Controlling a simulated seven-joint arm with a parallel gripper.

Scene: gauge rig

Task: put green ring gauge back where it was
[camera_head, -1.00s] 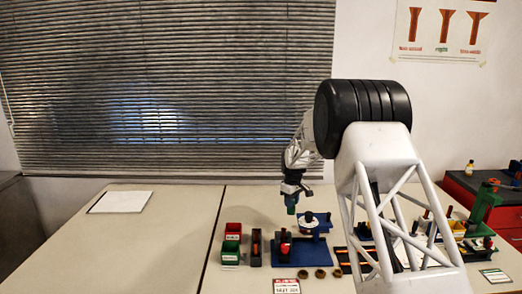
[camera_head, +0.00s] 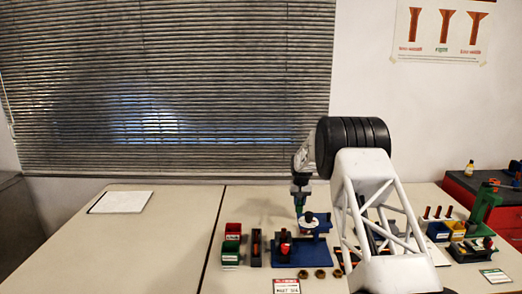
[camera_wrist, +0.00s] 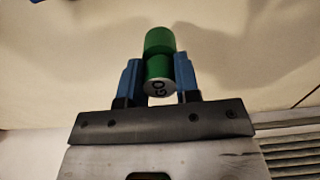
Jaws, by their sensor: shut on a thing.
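A green gauge (camera_wrist: 159,66) shows in the wrist view as a stepped green cylinder with a grey end face lettered GO. My gripper (camera_wrist: 157,76) is shut on it, with a blue finger on each side. In the head view my gripper (camera_head: 299,205) points down over the back of the blue fixture (camera_head: 318,255), close to the pale round disc (camera_head: 309,219) on it. The green gauge is only a small green patch there, and I cannot tell whether it touches the fixture. No separate green ring can be made out.
Left of the fixture are a red bin (camera_head: 232,229), a green bin (camera_head: 230,256) and a dark holder (camera_head: 256,248). Small brown rings (camera_head: 303,274) lie in front. A green press (camera_head: 483,211) stands far right. My arm hides part of the right table; the left table is mostly clear.

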